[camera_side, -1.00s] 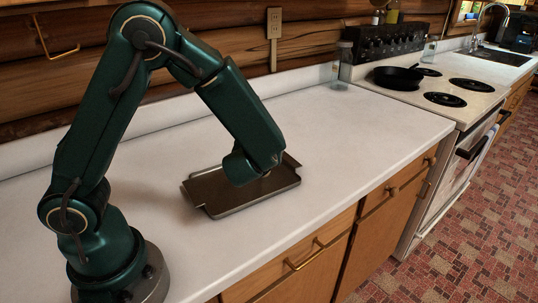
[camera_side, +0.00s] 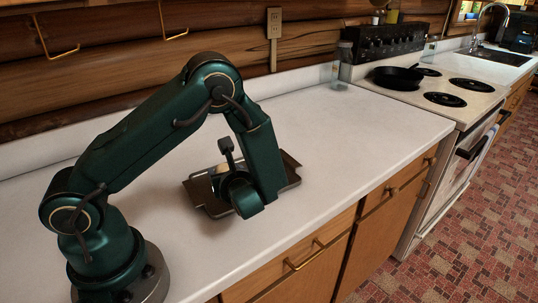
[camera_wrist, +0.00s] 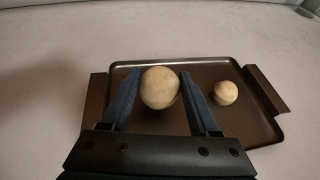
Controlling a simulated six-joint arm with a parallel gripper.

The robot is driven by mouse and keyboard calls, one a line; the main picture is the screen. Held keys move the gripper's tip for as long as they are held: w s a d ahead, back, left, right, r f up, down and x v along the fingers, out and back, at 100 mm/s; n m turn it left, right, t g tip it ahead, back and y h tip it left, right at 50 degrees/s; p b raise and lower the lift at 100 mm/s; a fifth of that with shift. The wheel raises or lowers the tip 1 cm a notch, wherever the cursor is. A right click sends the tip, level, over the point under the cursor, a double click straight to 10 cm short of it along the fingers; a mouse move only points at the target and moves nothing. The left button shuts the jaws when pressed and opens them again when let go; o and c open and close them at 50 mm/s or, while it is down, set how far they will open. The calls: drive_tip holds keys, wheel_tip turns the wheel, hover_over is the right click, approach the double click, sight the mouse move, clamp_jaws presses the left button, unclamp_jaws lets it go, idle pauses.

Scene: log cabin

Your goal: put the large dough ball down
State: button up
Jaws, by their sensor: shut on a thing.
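The large dough ball (camera_wrist: 160,88) is pale and round. My gripper (camera_wrist: 160,74) is shut on it, with a blue finger against each side. In the side view the ball (camera_side: 222,168) is a small pale patch by my gripper, partly hidden by it. In the wrist view it appears over the dark metal tray (camera_wrist: 205,68); whether it touches the tray is not clear. A smaller dough ball (camera_wrist: 226,92) lies on the tray, right of my gripper. In the side view my wrist hides much of the tray (camera_side: 287,168).
The tray has raised rims and a handle at each end. The white counter (camera_side: 340,150) around it is clear. A glass jar (camera_side: 342,68) stands at the back by the stove (camera_side: 450,85), which bears a black pan (camera_side: 398,77).

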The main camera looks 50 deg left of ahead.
drive_tip(key=shift+f, duration=1.05)
drive_tip(key=o, duration=1.4)
drive_tip(key=shift+f, duration=0.15)
